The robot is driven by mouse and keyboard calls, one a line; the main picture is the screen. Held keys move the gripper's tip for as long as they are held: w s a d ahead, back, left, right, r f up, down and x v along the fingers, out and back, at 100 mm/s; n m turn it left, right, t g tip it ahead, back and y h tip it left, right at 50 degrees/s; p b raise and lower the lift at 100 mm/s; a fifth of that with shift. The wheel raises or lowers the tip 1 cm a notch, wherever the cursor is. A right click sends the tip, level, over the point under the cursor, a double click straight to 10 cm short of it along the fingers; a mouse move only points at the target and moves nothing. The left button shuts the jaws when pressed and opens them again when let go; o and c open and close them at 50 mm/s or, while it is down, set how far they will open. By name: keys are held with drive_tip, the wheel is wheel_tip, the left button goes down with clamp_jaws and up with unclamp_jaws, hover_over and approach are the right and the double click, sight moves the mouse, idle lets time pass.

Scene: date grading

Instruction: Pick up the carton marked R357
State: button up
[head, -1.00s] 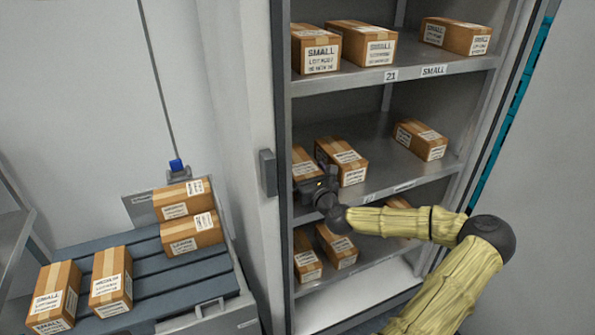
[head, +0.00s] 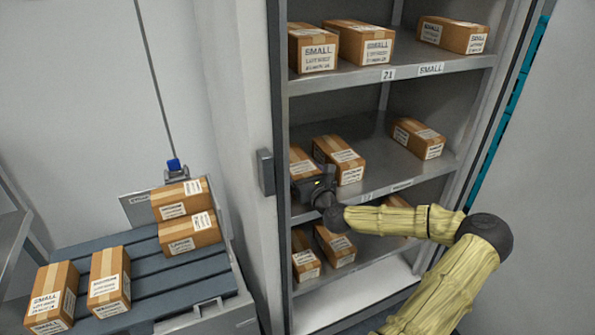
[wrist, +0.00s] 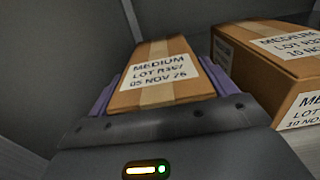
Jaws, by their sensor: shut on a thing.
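The carton marked R357 (wrist: 162,75) is brown with a tape strip and a white label reading MEDIUM, LOT R357, 05 NOV 76. It sits between the purple finger pads in the wrist view, and my gripper (wrist: 160,85) is shut on it. In the head view the same carton (head: 302,162) is on the middle shelf at the left end, partly hidden behind my gripper (head: 306,178). I cannot tell whether it touches the shelf.
Another MEDIUM carton (head: 341,160) stands close on the right, also seen in the wrist view (wrist: 275,65). A third carton (head: 418,139) is farther right. The cabinet's left wall is close. Cartons (head: 108,280) lie on a slatted blue-grey surface (head: 150,283) at left.

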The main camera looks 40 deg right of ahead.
drive_tip(key=shift+r, duration=0.2)
wheel_tip(320, 180, up, 10)
drive_tip(key=shift+f+p, duration=0.1)
drive_tip(key=shift+p, duration=0.7)
